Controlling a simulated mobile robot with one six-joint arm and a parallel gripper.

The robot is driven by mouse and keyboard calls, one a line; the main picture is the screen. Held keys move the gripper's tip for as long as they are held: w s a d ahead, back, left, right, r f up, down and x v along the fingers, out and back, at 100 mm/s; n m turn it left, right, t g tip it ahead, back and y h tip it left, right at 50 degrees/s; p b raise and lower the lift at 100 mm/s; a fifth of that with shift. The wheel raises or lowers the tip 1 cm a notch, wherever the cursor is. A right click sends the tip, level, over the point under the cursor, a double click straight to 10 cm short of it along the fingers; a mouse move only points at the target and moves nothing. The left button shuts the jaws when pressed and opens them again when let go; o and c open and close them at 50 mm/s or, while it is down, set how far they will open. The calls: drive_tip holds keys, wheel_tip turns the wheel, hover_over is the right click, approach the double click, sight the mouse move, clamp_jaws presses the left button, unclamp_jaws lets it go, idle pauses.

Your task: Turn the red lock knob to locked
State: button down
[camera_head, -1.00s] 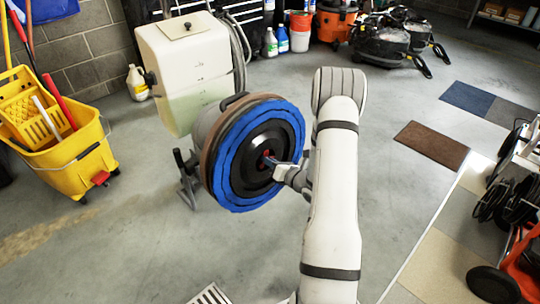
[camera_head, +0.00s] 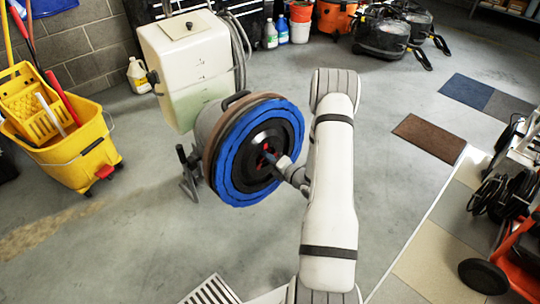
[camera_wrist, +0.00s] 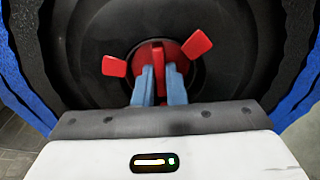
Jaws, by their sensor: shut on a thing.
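The red lock knob (camera_wrist: 158,66) sits at the middle of a black hub (camera_wrist: 98,50) on a round pad with a blue ring (camera_head: 232,182). In the wrist view its central bar stands nearly upright, with red tabs at left and upper right. My gripper (camera_wrist: 160,76) is shut on this bar, one blue finger on each side. In the head view the knob (camera_head: 268,148) shows as a small red patch beside my fingertips, partly hidden. The lock marking cannot be read.
The pad belongs to a floor machine with a cream tank (camera_head: 185,55). A yellow mop bucket (camera_head: 70,150) stands at left. A floor grate (camera_head: 212,291) lies at the front. Open floor lies right of my arm, with a brown mat (camera_head: 431,137).

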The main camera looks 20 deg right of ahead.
drive_tip(key=shift+r, duration=0.1)
drive_tip(key=shift+m+p, duration=1.35)
drive_tip(key=shift+m, duration=0.95)
drive_tip(key=c, duration=1.6)
unclamp_jaws()
drive_tip(key=shift+o, duration=0.2)
drive_tip(key=p+v, duration=0.1)
drive_tip(key=v, duration=0.8)
drive_tip(key=shift+p, duration=0.35)
